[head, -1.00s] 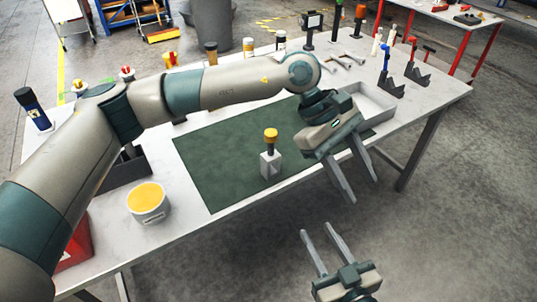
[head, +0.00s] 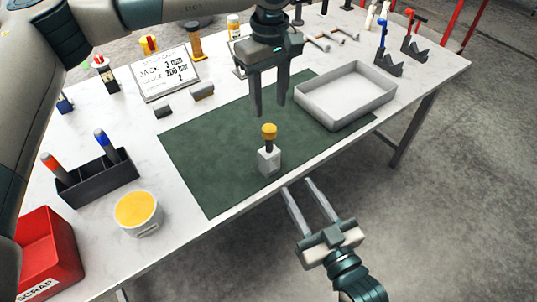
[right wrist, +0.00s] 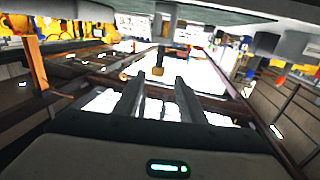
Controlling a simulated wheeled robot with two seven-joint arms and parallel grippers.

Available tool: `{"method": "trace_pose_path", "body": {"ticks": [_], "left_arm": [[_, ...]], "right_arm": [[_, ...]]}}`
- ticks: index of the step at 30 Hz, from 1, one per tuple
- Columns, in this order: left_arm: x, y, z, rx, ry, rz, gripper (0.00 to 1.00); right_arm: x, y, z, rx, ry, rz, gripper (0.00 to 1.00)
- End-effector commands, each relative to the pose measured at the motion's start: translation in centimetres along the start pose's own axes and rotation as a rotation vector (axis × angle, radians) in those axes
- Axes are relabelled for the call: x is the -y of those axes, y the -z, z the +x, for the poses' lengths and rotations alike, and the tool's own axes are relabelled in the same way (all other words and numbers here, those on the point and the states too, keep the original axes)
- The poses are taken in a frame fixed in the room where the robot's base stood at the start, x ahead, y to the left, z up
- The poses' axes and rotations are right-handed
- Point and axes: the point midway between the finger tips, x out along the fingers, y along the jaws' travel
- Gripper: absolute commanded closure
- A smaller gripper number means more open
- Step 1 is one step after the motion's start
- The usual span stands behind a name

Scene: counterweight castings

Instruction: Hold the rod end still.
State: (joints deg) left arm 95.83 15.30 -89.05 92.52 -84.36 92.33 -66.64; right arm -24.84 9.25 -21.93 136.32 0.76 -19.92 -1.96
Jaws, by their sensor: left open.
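A small yellow-topped piece with a dark stem (head: 269,131) stands upright in a pale grey block (head: 269,160) on the green mat (head: 205,150). It may be the rod end; I cannot tell for sure. It also shows small in the right wrist view (right wrist: 158,70), beyond the fingers. My left gripper (head: 270,108) is open and empty, fingers pointing down, just above and behind the yellow top in the picture, apart from it. My right gripper (head: 300,187) is open and empty at the table's front edge, its fingers pointing toward the block.
A tub with yellow contents (head: 137,212), a dark pen holder (head: 95,185) and a red scrap bin (head: 45,240) stand at left. A written sign (head: 168,75) and small stands are behind. The mat around the block is clear.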

Motion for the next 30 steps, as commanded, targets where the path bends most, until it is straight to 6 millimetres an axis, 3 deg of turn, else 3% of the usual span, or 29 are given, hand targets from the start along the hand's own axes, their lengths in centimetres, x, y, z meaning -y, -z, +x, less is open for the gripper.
{"method": "trace_pose_path", "body": {"ticks": [11, 30], "left_arm": [[0.0, -0.1, 0.0, 0.002, -0.001, 0.0, 0.58], [0.0, -0.1, 0.0, 0.002, -0.001, 0.0, 0.58]], "right_arm": [[0.0, 0.0, 1.6, -0.002, -0.001, 0.0, 0.63], [0.0, 0.1, 11.4, -0.002, 0.0, 0.001, 0.63]]}}
